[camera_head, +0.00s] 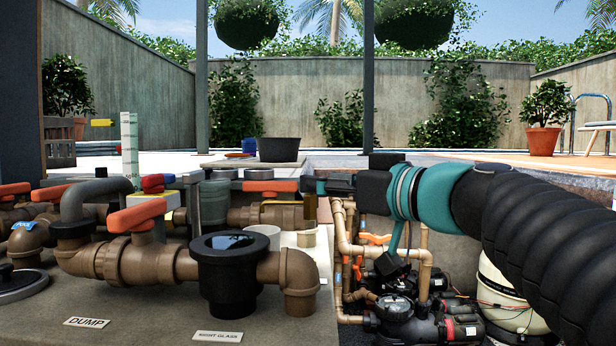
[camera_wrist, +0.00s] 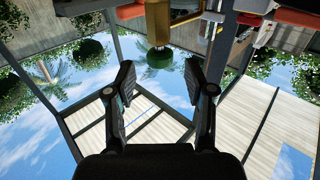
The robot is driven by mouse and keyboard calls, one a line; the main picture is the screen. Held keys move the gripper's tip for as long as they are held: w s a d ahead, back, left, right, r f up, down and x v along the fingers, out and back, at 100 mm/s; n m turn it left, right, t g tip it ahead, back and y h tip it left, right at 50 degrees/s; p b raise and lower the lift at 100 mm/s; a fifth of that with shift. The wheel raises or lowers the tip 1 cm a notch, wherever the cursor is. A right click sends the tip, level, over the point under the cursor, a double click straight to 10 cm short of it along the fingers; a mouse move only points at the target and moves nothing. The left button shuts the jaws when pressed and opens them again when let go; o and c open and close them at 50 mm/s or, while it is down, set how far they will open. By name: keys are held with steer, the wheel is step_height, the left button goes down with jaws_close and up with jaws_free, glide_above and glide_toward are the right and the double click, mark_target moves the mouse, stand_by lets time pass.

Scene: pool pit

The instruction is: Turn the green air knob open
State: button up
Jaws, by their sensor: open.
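In the head view my gripper (camera_head: 316,186) reaches left over the pipework. A grey-green cylinder (camera_head: 214,203) stands to its left, behind the black sight-glass pot; I cannot tell if it is the same knob.
Brown pipes with red valve handles (camera_head: 136,215) and the black sight-glass pot (camera_head: 228,275) fill the left of the head view. A black tub (camera_head: 279,149) stands behind. Pumps and thin pipes (camera_head: 400,310) sit low below my arm. Red handles (camera_wrist: 130,11) flank the fitting.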

steer(key=shift+p+x, duration=0.3)
steer(key=shift+x, duration=1.7)
jaws_close()
